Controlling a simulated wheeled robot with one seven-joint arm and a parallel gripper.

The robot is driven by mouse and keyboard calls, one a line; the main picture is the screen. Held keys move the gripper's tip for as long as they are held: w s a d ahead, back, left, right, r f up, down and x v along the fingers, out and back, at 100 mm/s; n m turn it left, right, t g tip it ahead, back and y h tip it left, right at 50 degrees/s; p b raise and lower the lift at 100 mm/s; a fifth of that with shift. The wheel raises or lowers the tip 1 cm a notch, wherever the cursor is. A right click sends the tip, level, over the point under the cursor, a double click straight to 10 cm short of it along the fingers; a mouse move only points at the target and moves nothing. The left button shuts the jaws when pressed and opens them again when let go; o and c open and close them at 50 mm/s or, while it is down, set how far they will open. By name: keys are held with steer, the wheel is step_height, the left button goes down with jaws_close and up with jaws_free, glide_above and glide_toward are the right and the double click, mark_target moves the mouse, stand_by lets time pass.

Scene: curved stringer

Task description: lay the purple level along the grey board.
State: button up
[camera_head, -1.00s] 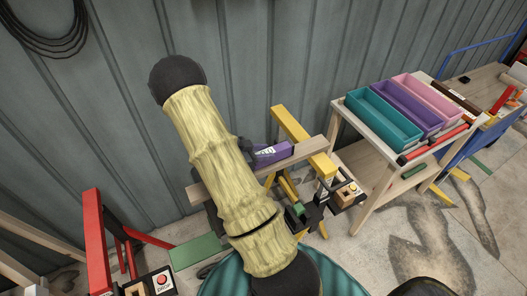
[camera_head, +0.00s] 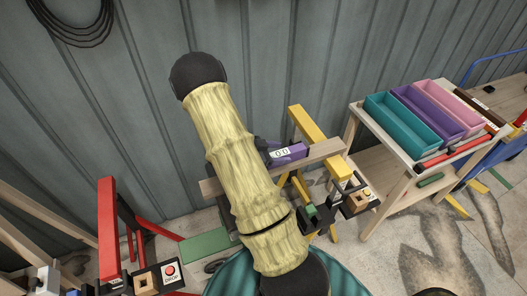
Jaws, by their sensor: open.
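The purple level (camera_head: 297,151), with a small pale display (camera_head: 280,153), lies along the grey-brown board (camera_head: 325,149) near its right part. The level's left end is hidden behind my arm. The board spans crosswise behind my arm and rests on a yellow trestle (camera_head: 307,122) at the right. Of my gripper (camera_head: 262,149) only a dark part shows, beside the level's left end. It is open. My arm hides most of it, and I cannot tell if it touches the level.
A red trestle (camera_head: 109,225) with a button box (camera_head: 169,270) stands at the lower left. At the right a cart (camera_head: 375,148) carries teal (camera_head: 398,122), purple (camera_head: 425,112) and pink bins (camera_head: 448,105). A corrugated wall is close behind the board.

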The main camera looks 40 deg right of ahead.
steer(key=v, duration=1.7)
steer(key=shift+b, duration=0.4)
